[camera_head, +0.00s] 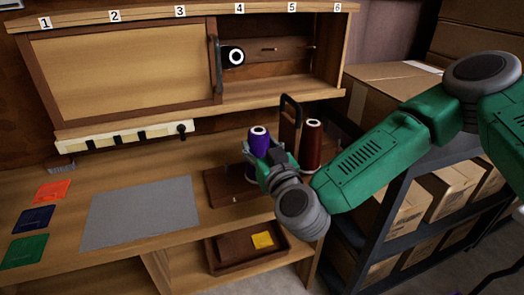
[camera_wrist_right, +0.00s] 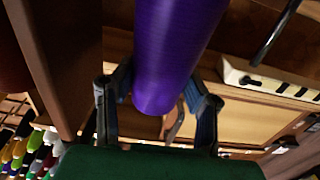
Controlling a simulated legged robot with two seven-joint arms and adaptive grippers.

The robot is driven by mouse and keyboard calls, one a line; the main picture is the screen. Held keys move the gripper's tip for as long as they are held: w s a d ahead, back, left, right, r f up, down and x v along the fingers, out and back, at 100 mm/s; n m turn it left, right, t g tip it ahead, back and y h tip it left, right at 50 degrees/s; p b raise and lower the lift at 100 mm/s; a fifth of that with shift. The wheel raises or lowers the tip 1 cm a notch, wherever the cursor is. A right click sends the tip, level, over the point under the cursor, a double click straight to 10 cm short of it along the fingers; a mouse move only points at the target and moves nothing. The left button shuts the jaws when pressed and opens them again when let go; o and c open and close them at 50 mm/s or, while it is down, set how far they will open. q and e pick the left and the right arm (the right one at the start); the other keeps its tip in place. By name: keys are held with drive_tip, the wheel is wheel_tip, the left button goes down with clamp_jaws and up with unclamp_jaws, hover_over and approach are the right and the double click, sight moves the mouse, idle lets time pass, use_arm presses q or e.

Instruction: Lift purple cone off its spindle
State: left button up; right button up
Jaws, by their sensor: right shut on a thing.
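The purple cone (camera_head: 259,141) is upright in the head view, above a dark wooden thread stand (camera_head: 220,186) on the bench. My right gripper (camera_head: 268,162) is shut on the cone, with its green arm coming in from the right. In the right wrist view the purple cone (camera_wrist_right: 178,50) fills the upper middle, between the two fingers of my right gripper (camera_wrist_right: 160,105). The spindle under the cone is hidden by the gripper, so I cannot tell whether the cone is still around it. My left gripper is not in view.
A dark red-brown cone (camera_head: 312,140) and a dark handle (camera_head: 290,120) stand close on the right. A grey mat (camera_head: 140,212), coloured cards and a tray (camera_head: 222,268) with a yellow card (camera_head: 262,240) lie nearby.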

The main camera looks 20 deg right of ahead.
drive_tip(key=shift+r, duration=0.45)
drive_tip(key=r, duration=0.2)
drive_tip(key=d+r+p, duration=0.1)
drive_tip(key=r, duration=0.2)
drive_tip(key=r+p, duration=0.1)
drive_tip(key=r, duration=0.1)
drive_tip(key=shift+d+r, duration=0.25)
wheel_tip(320, 180, up, 14)
drive_tip(key=p, duration=0.6)
drive_tip(key=shift+a+f+p, duration=0.25)
drive_tip(key=shift+p, duration=0.05)
